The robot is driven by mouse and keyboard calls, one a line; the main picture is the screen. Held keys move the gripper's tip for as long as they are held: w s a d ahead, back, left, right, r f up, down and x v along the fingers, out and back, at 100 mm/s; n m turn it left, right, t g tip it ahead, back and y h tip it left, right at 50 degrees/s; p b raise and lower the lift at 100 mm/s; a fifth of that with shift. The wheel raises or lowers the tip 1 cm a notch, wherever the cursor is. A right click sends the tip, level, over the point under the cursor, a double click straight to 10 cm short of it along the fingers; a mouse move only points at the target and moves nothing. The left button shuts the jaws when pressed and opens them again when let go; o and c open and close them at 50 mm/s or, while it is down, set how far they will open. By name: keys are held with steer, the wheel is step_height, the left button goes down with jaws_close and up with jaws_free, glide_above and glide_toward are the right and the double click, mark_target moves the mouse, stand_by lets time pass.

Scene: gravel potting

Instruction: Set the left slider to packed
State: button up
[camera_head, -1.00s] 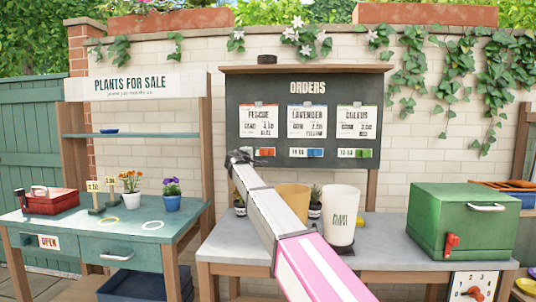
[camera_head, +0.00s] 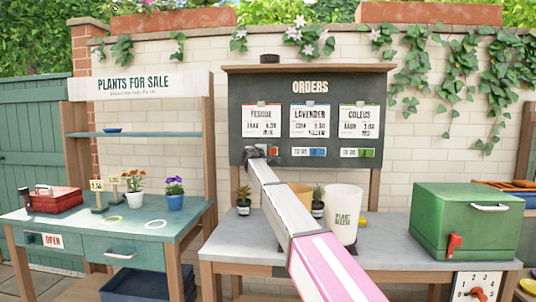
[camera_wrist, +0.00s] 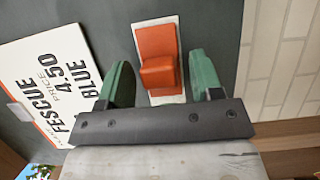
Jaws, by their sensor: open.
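The left slider (camera_head: 273,152) sits under the Fescue card (camera_head: 262,121) on the dark orders board (camera_head: 310,166). Its red part shows just right of my gripper (camera_head: 256,153), which covers the rest of it in the head view. In the wrist view, the orange-red slider (camera_wrist: 157,66) with its raised knob is on a white plate (camera_wrist: 171,97). My gripper (camera_wrist: 162,82) is open, with one green finger on each side of the knob. I see gaps beside the knob and cannot tell any contact. No packed label is readable.
The Lavender slider (camera_head: 318,152), blue, and the Coleus slider (camera_head: 366,153), green, are further right on the board. The Fescue card lies left of my fingers in the wrist view. Below, pots and a white bucket (camera_head: 343,214) stand on the grey bench (camera_head: 232,240).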

jaws_close()
steer(key=a, duration=0.9)
steer(key=shift+w, duration=0.2)
jaws_free()
steer(key=shift+s, duration=0.1)
steer(key=v, duration=1)
steer(key=shift+s+a, duration=0.25)
steer(key=shift+s, duration=0.05)
